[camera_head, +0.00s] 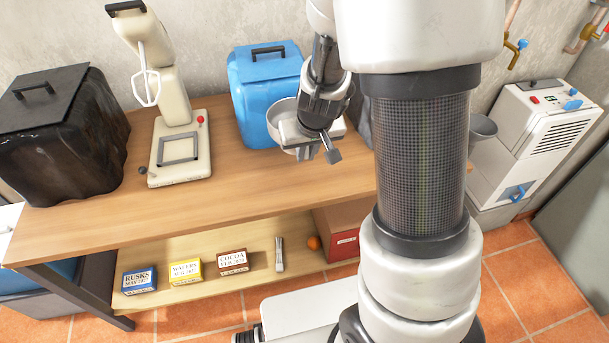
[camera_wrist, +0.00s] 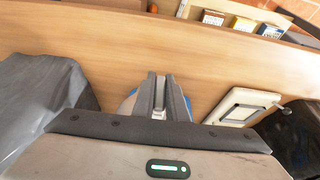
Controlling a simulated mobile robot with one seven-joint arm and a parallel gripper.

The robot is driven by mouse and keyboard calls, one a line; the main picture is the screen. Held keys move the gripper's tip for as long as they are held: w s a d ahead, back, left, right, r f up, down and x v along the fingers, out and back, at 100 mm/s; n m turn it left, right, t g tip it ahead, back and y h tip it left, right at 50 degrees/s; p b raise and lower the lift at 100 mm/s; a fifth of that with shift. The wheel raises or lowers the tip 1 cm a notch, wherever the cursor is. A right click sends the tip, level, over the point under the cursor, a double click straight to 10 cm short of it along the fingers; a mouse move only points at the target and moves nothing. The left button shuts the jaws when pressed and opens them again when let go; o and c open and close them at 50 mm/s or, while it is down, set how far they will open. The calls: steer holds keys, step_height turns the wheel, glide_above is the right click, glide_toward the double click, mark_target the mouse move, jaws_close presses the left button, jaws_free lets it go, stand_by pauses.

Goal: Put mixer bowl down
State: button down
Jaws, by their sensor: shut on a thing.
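The mixer bowl (camera_head: 281,112), pale grey metal, shows in the head view in front of the blue box, partly covered by my gripper (camera_head: 328,148). My gripper is shut on the bowl over the back part of the wooden table (camera_head: 245,186). I cannot tell whether the bowl touches the tabletop. In the wrist view my gripper's fingers (camera_wrist: 159,95) are close together, the bowl is mostly hidden, and the mixer base (camera_wrist: 240,106) lies to the right.
A blue box (camera_head: 262,75) stands behind the bowl and a dark covered box (camera_head: 62,130) at far left. A grey covered thing (camera_wrist: 40,95) is beside my gripper. Small boxes (camera_head: 186,271) lie on the lower shelf. The front tabletop is clear.

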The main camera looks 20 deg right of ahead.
steer(key=shift+w+d+f+b, duration=0.2)
steer(key=shift+f+b, duration=0.75)
steer(key=shift+f, duration=0.85)
steer(key=shift+w+d+f+b, duration=0.15)
steer(key=shift+f+b, duration=0.85)
steer(key=shift+f, duration=0.85)
steer(key=shift+w+d+f+b, duration=0.2)
steer(key=shift+f+b, duration=0.75)
steer(key=shift+f, duration=0.85)
steer(key=shift+f, duration=0.2)
steer(key=c, duration=1.8)
jaws_free()
steer(key=shift+s, duration=0.1)
steer(key=shift+o, duration=0.2)
